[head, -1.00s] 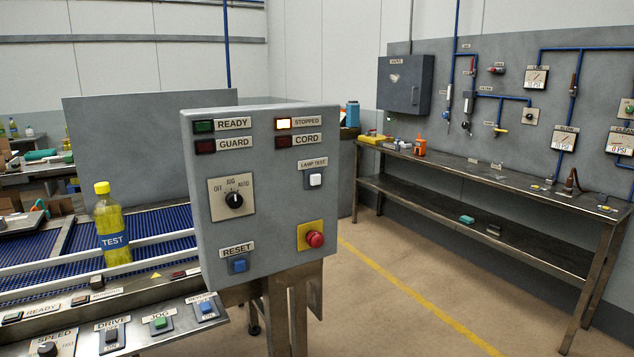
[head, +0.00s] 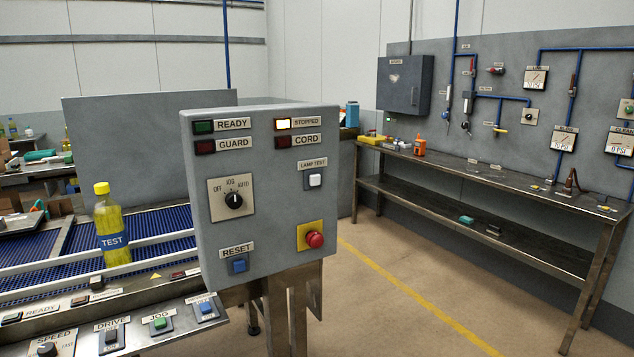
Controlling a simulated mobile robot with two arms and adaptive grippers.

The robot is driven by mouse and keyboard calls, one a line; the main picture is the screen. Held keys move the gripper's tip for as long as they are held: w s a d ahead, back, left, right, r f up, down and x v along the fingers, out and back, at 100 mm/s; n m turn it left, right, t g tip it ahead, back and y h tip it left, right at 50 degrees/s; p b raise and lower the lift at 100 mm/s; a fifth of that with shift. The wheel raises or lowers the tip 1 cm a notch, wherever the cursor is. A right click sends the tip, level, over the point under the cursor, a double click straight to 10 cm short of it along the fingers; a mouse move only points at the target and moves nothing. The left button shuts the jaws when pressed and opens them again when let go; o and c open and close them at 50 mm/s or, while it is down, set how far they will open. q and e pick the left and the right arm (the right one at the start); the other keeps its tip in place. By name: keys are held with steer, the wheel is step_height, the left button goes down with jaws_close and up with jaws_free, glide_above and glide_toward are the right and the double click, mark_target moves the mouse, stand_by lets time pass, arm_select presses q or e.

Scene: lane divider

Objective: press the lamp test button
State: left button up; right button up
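Neither of my grippers shows in the head view.
The box also carries a selector knob (head: 233,200), a blue reset button (head: 239,265) and a red mushroom button (head: 315,239). A conveyor with a yellow bottle (head: 111,225) lies left. A workbench (head: 480,170) stands right. Floor between is clear.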

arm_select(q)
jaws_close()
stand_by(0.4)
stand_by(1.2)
